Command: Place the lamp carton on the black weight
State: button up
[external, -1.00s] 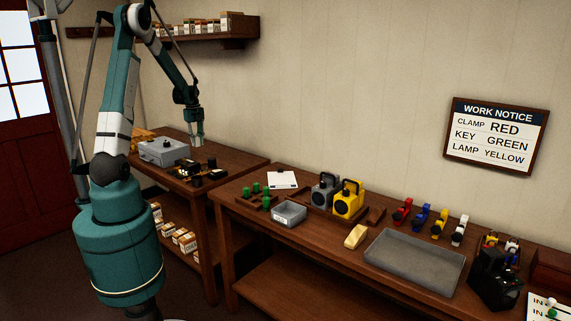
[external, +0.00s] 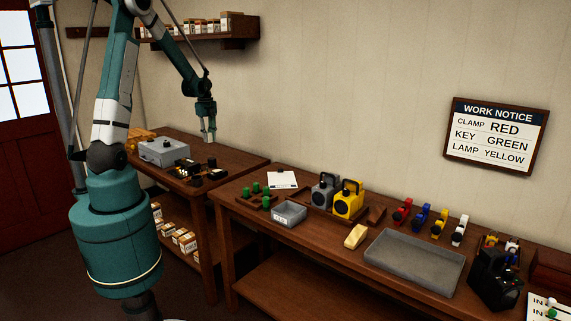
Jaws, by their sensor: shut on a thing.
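My gripper (external: 209,138) points down above the back right part of the left bench, clear of its top. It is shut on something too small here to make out. I cannot tell which thing is the lamp carton: small white and orange cartons (external: 205,26) line the wall shelf, and more cartons (external: 185,240) lie under the left bench. A large black block with a handle (external: 496,278) stands at the right end of the long bench. Smaller black pieces (external: 190,168) lie on the left bench. I cannot tell which is the black weight.
A grey box (external: 163,152) stands on the left bench. The long bench holds a grey bin (external: 289,215), grey (external: 325,191) and yellow (external: 348,199) handled blocks, a pale yellow block (external: 355,236), coloured clamps (external: 421,217) and a wide grey tray (external: 414,260).

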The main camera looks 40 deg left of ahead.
jog(key=shift+s+d+r, duration=0.1)
jog(key=shift+d+r, duration=0.15)
jog(key=shift+d, duration=0.4)
jog(key=shift+f, duration=0.15)
send_over(212, 158)
jog(key=shift+s+d+f, duration=0.1)
jog(key=shift+f, duration=1.3)
jog(key=shift+s+d+f, duration=0.1)
jog(key=shift+f, duration=1.3)
jog(key=shift+f, duration=2.1)
jog(key=shift+f, duration=0.15)
jog(key=o, duration=0.7)
